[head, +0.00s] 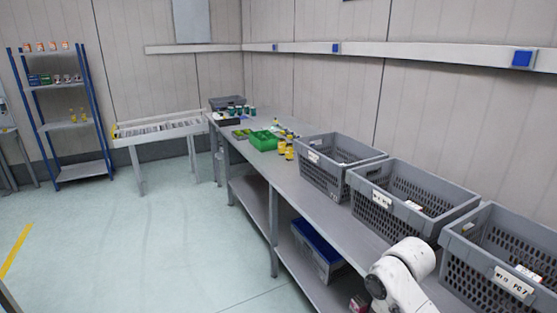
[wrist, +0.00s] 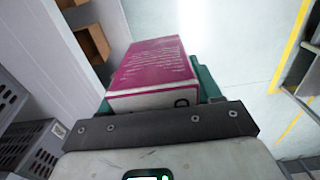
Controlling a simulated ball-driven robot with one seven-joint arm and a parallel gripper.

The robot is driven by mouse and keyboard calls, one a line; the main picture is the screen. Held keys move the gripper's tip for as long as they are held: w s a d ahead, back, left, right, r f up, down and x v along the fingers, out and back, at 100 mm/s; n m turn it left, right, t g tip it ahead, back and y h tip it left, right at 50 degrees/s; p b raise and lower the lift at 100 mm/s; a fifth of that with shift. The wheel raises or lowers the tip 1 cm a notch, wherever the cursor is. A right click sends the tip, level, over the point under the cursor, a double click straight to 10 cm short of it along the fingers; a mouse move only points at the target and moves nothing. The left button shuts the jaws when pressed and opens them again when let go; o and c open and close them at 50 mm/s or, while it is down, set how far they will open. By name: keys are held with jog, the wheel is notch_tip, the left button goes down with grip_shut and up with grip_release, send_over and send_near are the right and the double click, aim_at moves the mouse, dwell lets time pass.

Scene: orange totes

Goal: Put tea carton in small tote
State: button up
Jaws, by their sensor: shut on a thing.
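In the wrist view my gripper (wrist: 160,88) is shut on a carton (wrist: 150,65) with a magenta printed face and a white side, taken to be the tea carton. Teal finger parts show at both sides of it. I cannot tell which container is the small tote. A small green tote (head: 264,144) stands on the long bench, and a blue-rimmed tote (head: 318,262) stands on its lower shelf.
Three grey perforated crates (head: 330,179) stand in a row on the bench (head: 290,187), with small items inside. Yellow bottles (head: 289,151) stand by the green tote. A blue-framed shelf (head: 70,122) is at the far left. The floor left of the bench is open.

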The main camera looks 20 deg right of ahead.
jog(key=a+f+b, duration=0.1)
jog(key=a+f, duration=0.5)
jog(key=a, duration=0.4)
jog(key=a+f+b, duration=0.2)
jog(key=a+f, duration=0.5)
jog(key=a, duration=0.3)
jog(key=shift+f+m, duration=0.2)
jog(key=shift+m, duration=0.2)
